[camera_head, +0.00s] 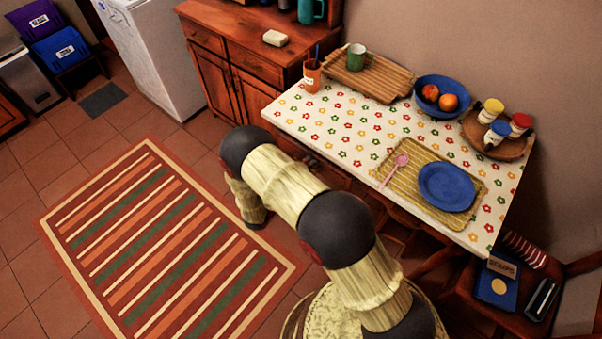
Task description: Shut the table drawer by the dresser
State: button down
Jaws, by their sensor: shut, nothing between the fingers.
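The table (335,120) has a white top with a flower pattern and stands against the wall, next to the wooden dresser (215,42). The table drawer by the dresser is mostly hidden below the tabletop edge and behind my arm, so I cannot tell how far it is open. My arm reaches from the bottom of the view along the table's front side and bends down near the dresser.
A striped rug (165,240) lies on the tiled floor at left, with free room around it. The tabletop holds a cutting board (385,80), a fruit bowl (428,109) and a blue plate (447,187).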

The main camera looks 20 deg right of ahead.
aim_at(314, 158)
jog(key=shift+w+d, duration=0.15)
jog(key=shift+d, duration=0.05)
jog(key=shift+p+x, duration=0.4)
jog(key=shift+x, duration=1)
jog(key=shift+a, duration=0.1)
